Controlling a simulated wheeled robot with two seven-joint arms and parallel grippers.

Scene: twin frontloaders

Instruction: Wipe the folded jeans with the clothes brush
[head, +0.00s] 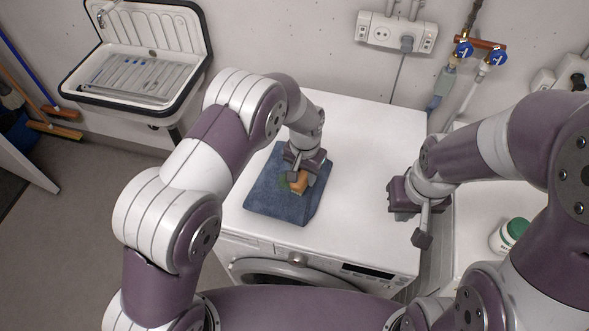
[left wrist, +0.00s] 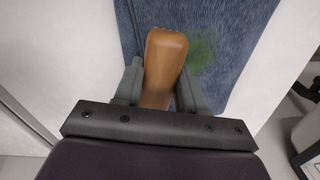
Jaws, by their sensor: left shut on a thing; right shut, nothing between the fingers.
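The folded jeans (head: 262,196) lie as a blue denim rectangle on the white top of the left frontloader. A green stain (left wrist: 203,52) shows on the denim in the left wrist view, right of the brush; a bit of green also shows in the head view. My left gripper (head: 297,178) is over the jeans, shut on the clothes brush (head: 299,184). The brush's brown wooden back (left wrist: 166,60) sits between the fingers in the left wrist view. Its bristles are hidden, so contact with the denim cannot be told. My right gripper (head: 423,226) is shut and empty, right of the jeans.
The white machine top (head: 350,140) is clear behind and right of the jeans. A green-lidded white tub (head: 510,234) stands on the right machine. A sink (head: 140,55) is at back left. Sockets (head: 397,33) and blue-handled valves (head: 463,50) are on the wall.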

